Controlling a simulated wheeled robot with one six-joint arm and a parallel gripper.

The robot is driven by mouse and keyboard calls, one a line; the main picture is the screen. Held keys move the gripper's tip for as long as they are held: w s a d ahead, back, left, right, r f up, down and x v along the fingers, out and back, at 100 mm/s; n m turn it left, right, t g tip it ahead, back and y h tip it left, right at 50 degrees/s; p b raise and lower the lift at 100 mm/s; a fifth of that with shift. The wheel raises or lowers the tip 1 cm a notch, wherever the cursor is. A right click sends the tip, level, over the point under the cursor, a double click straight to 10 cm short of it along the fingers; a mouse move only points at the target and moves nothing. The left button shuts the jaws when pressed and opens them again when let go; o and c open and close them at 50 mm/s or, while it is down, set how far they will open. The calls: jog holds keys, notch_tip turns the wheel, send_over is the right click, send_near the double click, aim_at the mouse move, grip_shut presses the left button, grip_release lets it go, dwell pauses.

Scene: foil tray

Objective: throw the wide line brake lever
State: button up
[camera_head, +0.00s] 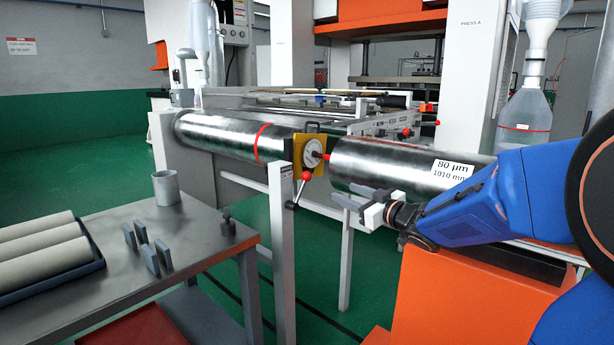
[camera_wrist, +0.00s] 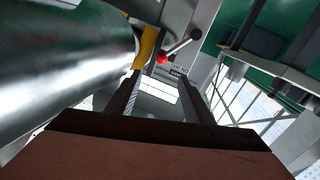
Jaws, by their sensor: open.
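The brake lever (camera_head: 300,188) is a thin metal rod with a red ball at its upper end. It is tilted, beside the top of a light grey post (camera_head: 281,200) carrying a small label. In the wrist view the lever's rod (camera_wrist: 180,47) and red ball lie just beyond the fingertips, near a label I cannot read surely. My gripper (camera_head: 353,197) is open and empty, to the right of the lever and apart from it, in front of the right roll. In the wrist view both fingers (camera_wrist: 160,84) stand apart with nothing between them.
A yellow plate with a white dial (camera_head: 312,150) is behind the lever. A shiny foil roll (camera_head: 390,163) lies close above my gripper; another roll (camera_head: 225,136) is left. A grey table (camera_head: 130,240) holds a cup (camera_head: 166,188), blocks and pale rolls. An orange cabinet (camera_head: 450,295) is below my arm.

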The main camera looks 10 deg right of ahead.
aim_at(310, 178)
jog(key=shift+y, duration=0.3)
jog(key=x, duration=1.8)
grip_shut()
